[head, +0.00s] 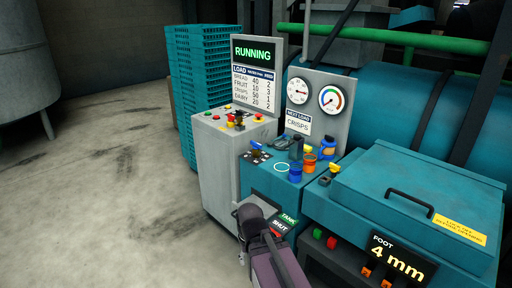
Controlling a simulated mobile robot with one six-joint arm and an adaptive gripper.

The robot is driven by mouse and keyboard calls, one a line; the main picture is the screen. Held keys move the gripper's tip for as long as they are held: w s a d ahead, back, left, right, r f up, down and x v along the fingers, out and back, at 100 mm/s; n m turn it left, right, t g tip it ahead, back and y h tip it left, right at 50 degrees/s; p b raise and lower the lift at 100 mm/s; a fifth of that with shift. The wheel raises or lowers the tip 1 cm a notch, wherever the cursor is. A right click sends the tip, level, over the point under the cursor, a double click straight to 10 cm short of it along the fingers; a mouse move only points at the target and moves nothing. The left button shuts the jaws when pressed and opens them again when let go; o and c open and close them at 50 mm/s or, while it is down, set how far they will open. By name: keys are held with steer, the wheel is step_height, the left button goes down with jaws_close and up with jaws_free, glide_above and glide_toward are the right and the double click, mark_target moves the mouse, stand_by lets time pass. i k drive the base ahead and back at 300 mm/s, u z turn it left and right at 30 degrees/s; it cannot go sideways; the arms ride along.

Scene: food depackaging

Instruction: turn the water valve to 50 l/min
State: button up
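No part is clearly marked as the water valve, and I cannot tell which control it is. Candidates on the teal console (258,181) are a small blue handle (282,167) and a yellow-topped fitting (333,170). The dark end of my arm (252,214) is low in the middle, in front of the console by the TANK and SHUT labels. My gripper's fingers cannot be made out.
A grey cabinet (216,165) carries buttons and a RUNNING screen (254,52). A blue cup (295,172), an orange cup (309,163) and a blue bottle (328,149) crowd the console. A teal lidded box (375,185) stands right. Open floor (90,190) lies left.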

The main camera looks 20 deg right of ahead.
mark_target(255, 145)
steer(key=k, duration=0.45)
steer(key=z, duration=0.4)
steer(key=i, duration=1.35)
steer(key=u, duration=0.1)
